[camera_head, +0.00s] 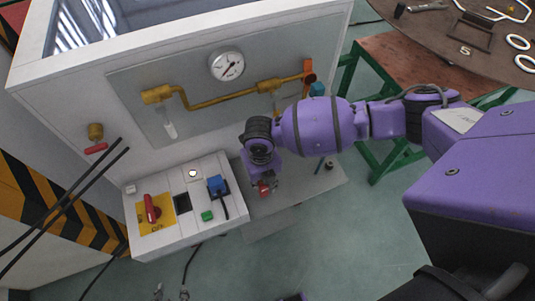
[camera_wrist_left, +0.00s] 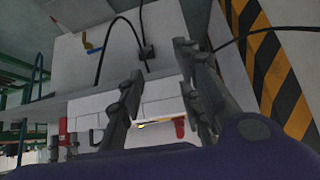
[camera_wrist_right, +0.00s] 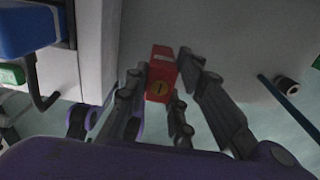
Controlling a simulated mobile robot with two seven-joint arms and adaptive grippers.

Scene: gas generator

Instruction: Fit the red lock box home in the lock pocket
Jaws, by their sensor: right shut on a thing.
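In the head view the red box (camera_head: 264,187) shows below my right wrist, just right of the white control panel, in the air. A dark square opening (camera_head: 182,203) in the panel, between the red rotary switch (camera_head: 152,208) and the blue part (camera_head: 217,185), looks like the lock pocket. The box is apart from it, to its right. My left gripper (camera_wrist_left: 155,75) is open and empty; in the head view only its tips show at the bottom edge.
A green button (camera_head: 207,216) and a white round button (camera_head: 192,173) sit on the panel. Gold pipework with a gauge (camera_head: 227,66) is on the cabinet wall behind. Dark cables (camera_head: 62,208) cross at left. A brown table (camera_head: 450,60) stands at upper right.

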